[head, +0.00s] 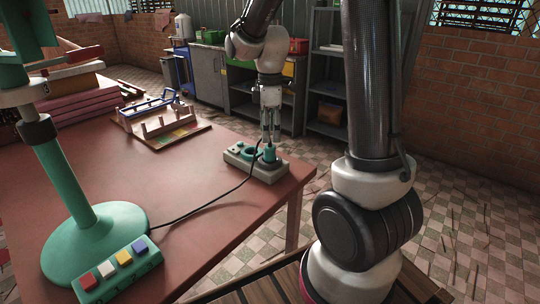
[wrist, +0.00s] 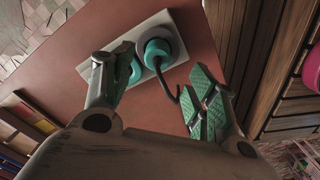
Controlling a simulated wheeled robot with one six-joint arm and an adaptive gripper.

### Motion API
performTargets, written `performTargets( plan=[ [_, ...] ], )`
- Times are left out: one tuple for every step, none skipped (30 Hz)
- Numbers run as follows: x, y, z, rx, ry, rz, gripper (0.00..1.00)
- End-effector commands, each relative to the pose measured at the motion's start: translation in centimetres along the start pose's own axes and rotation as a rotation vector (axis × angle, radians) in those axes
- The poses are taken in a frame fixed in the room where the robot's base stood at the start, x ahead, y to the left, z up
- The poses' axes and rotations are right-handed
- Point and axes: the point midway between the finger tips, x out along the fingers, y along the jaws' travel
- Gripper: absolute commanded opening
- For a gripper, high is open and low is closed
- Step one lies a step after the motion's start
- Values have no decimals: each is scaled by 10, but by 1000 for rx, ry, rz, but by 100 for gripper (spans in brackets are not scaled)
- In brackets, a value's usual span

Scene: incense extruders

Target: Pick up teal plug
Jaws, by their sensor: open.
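The teal plug (head: 269,154) stands in a pale power strip (head: 262,170) near the table's far right corner. In the wrist view the round plug (wrist: 157,50) shows with its black cord (wrist: 166,82) leading off toward the right finger. A teal round socket (wrist: 135,70) sits beside it on the strip (wrist: 92,68), partly hidden by the left finger. My gripper (head: 268,137) points down just above the plug. In the wrist view my gripper (wrist: 161,68) is open, its green pads on either side of the plug's area. I cannot tell the exact gap to the plug.
The black cord runs across the red table (head: 180,175) toward a teal button box (head: 118,270). A teal stand (head: 95,235) rises at the left. A rack on a board (head: 165,128) sits farther back. The middle of the table is clear apart from the cord.

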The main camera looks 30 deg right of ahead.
Motion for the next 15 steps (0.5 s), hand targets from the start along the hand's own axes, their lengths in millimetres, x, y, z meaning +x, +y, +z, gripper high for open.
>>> performTargets(
  plan=[
    [7,0,0,-8,-3,-6,58],
    [10,1,0,-10,-3,-6,58],
    [15,1,0,-11,-3,-6,58],
    [19,1,0,-11,-3,-6,58],
    [22,1,0,-10,-3,-6,58],
    [27,1,0,-10,-3,-5,58],
    [31,1,0,-9,-3,-6,58],
    [35,2,0,-9,-3,-5,58],
    [42,2,0,-9,-3,-7,58],
    [47,2,0,-8,-3,-7,58],
    [52,3,0,-8,-3,-6,58],
    [58,4,0,-8,-3,-7,58],
    [62,4,0,-8,-3,-6,58],
    [66,4,0,-8,-3,-6,58],
    [71,4,0,-8,-2,-5,58]
  ],
)
